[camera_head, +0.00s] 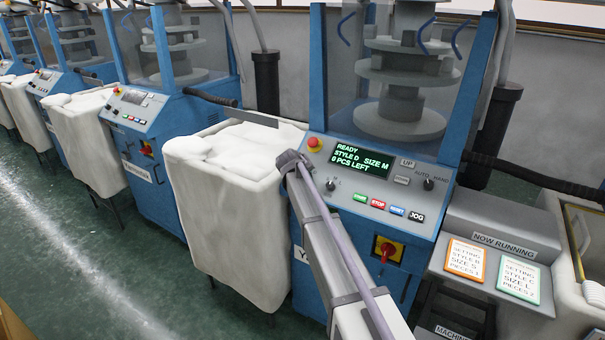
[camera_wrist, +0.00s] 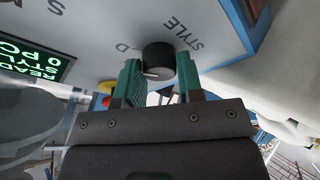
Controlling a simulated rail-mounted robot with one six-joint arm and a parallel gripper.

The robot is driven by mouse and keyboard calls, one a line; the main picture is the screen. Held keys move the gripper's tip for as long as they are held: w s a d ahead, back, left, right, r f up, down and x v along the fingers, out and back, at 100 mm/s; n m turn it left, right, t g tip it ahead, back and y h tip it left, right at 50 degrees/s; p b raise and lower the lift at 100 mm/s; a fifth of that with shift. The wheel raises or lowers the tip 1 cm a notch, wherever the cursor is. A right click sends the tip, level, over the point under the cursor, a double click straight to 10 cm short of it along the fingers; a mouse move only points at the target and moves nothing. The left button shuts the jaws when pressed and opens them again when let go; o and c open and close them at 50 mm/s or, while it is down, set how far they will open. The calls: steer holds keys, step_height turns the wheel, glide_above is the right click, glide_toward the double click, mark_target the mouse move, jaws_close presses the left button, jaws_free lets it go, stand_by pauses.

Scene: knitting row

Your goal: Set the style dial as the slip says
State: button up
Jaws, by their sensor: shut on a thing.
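The style dial (camera_wrist: 158,58) is a black round knob on the pale panel in the wrist view, with the word STYLE and a letter D beside it. My gripper (camera_wrist: 158,72) has its teal fingers on both sides of the dial, shut on it. A white mark shows on the dial's face. In the head view my arm hides the gripper and this dial. The screen (camera_head: 354,162) reads READY, STYLE D, SIZE M, 0 PCS LEFT. An orange-edged slip (camera_head: 464,262) and a green-edged slip (camera_head: 518,278) both appear to read STYLE D, with sizes S and L.
Another small knob (camera_head: 331,185) marked M sits left of the coloured buttons. An AUTO/HAND knob (camera_head: 428,184) and a red stop button (camera_head: 314,144) are on the same panel. A white-lined bin (camera_head: 222,220) stands close to its left. Similar machines line the left.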

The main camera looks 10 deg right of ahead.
stand_by(0.3)
steer(key=o, duration=0.9)
steer(key=p+v, duration=0.7)
steer(key=v, duration=0.3)
steer(key=shift+s+a+r, duration=0.15)
steer(key=shift+s+r, duration=0.1)
steer(key=s+d+f+m+g+y, duration=0.1)
steer(key=s+f+g, duration=0.1)
steer(key=s, duration=1.1)
steer(key=s+d+f+m+g+y, duration=0.1)
steer(key=s+g, duration=0.3)
steer(key=s, duration=0.9)
steer(key=s+d+f+m+g+y, duration=0.1)
steer(key=s+f+g+y, duration=0.1)
steer(key=s, duration=1.1)
steer(key=shift+d+f+g+y, duration=0.3)
steer(key=shift+f+g, duration=0.2)
steer(key=shift+f, duration=0.15)
